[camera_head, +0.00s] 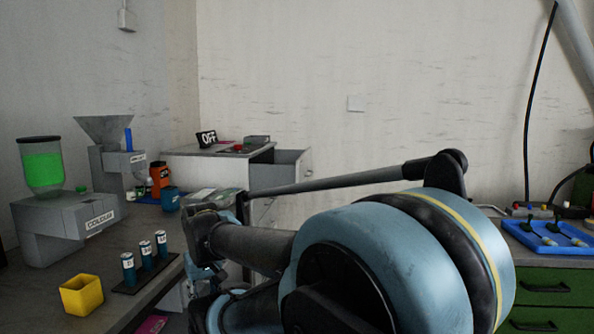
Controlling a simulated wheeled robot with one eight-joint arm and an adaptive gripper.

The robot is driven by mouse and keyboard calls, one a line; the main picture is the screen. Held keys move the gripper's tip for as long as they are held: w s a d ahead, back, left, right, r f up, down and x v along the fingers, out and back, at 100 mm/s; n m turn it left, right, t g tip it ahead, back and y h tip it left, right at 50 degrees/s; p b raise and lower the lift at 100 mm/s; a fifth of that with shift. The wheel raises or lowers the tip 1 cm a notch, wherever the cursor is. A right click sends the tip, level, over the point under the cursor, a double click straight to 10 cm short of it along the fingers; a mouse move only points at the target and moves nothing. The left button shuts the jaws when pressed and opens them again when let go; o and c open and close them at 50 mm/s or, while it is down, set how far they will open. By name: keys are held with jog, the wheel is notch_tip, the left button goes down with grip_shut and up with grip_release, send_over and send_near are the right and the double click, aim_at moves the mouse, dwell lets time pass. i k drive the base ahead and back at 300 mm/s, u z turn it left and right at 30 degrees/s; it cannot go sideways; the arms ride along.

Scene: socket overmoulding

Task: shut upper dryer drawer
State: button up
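The dryer looks to be the grey cabinet (195,152) with the OFF sign, at the back left of the middle. Its upper drawer (291,163) sticks out to the right of the cabinet, so it stands open. A handle shows on the drawer's right end. My arm crosses the foreground and hides the lower part of the cabinet. The far end of my arm is dark and lies in front of the cabinet, left of the middle. I cannot make out my gripper's fingers there, nor whether they touch anything.
A grey bench on the left carries a COLOUR machine (75,225) with a green hopper, a yellow box (82,296), several labelled canisters on a dark strip (133,289) and a funnel machine (113,160). A green drawer cabinet (550,291) with a blue tray (549,247) stands at right.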

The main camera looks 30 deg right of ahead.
aim_at(280, 166)
jog(key=k, duration=1.5)
jog(key=z, duration=0.95)
jog(key=i, duration=1.7)
